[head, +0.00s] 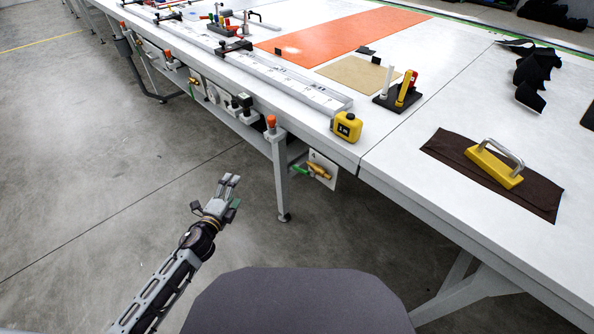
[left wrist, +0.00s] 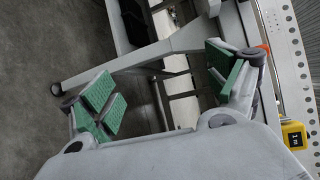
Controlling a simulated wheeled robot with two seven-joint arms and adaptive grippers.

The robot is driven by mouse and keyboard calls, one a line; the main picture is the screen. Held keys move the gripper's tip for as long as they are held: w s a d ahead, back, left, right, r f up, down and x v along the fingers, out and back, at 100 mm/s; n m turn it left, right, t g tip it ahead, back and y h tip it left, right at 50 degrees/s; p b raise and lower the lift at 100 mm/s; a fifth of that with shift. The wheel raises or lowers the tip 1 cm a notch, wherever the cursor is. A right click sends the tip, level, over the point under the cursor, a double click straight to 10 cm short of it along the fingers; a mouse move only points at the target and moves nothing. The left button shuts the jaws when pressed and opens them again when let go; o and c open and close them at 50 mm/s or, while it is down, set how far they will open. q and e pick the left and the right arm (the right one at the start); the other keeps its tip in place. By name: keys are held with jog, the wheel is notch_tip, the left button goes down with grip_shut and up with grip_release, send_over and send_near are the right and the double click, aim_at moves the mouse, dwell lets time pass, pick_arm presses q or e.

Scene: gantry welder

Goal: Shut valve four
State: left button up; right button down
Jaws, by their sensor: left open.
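Valve four (head: 319,171) is a brass valve with a green lever on a pale plate. The plate hangs below the front edge of the white table (head: 400,163), just right of a table leg. A mark that looks like a 4 shows on the plate. My left gripper (head: 229,182) is open and empty, in the air left of and apart from the valve. In the left wrist view its green-padded fingers (left wrist: 160,85) are spread wide. I cannot make out the valve in that view. My right gripper is not in view.
A table leg (head: 280,180) stands between my left gripper and the valve. A yellow tape measure (head: 346,127) sits at the table edge above it. An orange-topped part (head: 271,122) sticks out by the leg. Another brass valve (head: 194,82) is farther left. Open floor surrounds my gripper.

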pick_arm(q)
jog(key=s+d+r+m+g+h, duration=0.1)
jog(key=s+d+r+m+h, duration=0.2)
jog(key=d+m, duration=0.3)
jog(key=s+d+r+m+g+h, duration=0.2)
jog(key=d+m+h, duration=0.4)
jog(key=m, duration=0.7)
jog(key=shift+s+r+m, duration=0.4)
jog(key=shift+w+d, duration=0.1)
jog(key=shift+w, duration=0.05)
send_near(299, 169)
jog(key=shift+x, duration=1.3)
jog(key=shift+p+x, duration=0.35)
jog(key=shift+x, duration=2.95)
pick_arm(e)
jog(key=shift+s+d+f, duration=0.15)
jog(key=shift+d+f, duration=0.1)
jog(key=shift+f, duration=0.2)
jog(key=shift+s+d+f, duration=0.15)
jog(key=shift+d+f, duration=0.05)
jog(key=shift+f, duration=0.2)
